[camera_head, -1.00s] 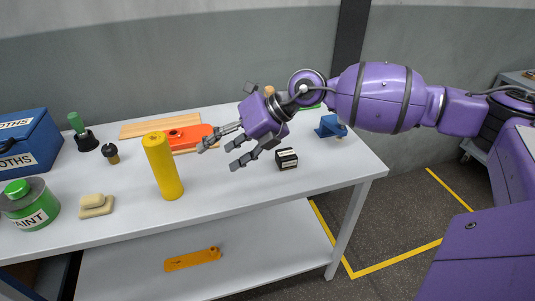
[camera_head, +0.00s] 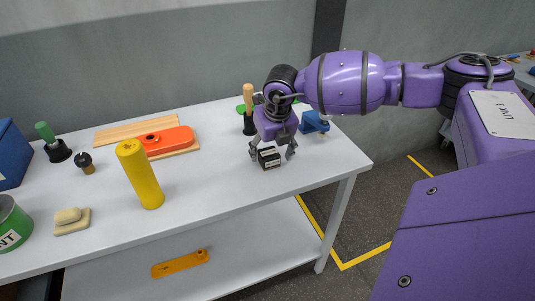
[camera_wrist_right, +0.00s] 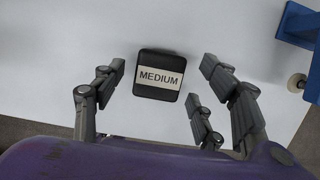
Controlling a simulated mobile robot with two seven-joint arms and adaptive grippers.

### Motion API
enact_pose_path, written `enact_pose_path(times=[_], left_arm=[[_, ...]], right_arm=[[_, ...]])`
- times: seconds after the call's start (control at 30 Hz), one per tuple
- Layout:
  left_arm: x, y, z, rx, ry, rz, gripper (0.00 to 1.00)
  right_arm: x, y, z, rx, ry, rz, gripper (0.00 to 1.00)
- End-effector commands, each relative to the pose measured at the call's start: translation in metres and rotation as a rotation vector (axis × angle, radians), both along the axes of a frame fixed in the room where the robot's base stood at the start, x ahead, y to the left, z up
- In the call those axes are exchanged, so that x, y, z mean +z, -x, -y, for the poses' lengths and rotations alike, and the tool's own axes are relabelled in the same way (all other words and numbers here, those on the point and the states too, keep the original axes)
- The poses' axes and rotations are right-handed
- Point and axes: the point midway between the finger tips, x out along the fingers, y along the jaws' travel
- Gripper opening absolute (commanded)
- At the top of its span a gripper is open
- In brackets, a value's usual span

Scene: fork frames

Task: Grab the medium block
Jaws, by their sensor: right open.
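The medium block (camera_head: 269,157) is a small black block with a white label. It sits on the white table (camera_head: 215,165) near its right end. In the right wrist view the block (camera_wrist_right: 159,76) reads "MEDIUM" on its top label. My right gripper (camera_head: 272,152) points down over the block. In the right wrist view its fingers (camera_wrist_right: 160,85) are spread, one on the left of the block and two on the right, with gaps showing between fingers and block. My left gripper is not in view.
A blue object (camera_head: 314,122) stands to the right behind the block. A wooden-handled tool (camera_head: 248,110) stands behind it. The tabletop between cylinder and block is clear.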

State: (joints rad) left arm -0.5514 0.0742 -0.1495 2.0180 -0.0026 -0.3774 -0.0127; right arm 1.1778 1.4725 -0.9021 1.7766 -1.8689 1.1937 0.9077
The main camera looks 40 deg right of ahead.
Motion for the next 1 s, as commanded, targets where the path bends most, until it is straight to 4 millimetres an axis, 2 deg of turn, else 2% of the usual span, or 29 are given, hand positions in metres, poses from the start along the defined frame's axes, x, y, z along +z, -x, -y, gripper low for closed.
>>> enact_pose_path(times=[0.13, 0.37, 0.73, 1.0], left_arm=[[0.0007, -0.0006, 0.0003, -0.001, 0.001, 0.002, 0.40], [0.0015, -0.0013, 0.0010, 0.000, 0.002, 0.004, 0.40], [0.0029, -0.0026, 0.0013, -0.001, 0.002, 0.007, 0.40], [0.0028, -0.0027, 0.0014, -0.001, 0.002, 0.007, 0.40]], right_arm=[[-0.0128, -0.0037, 0.0005, 0.000, -0.001, 0.001, 0.66], [-0.0141, -0.0041, 0.0006, 0.001, 0.000, 0.001, 0.66], [-0.0138, -0.0041, 0.0006, 0.000, -0.001, 0.001, 0.17], [-0.0126, -0.0044, 0.0006, 0.001, -0.001, 0.002, 0.15]])
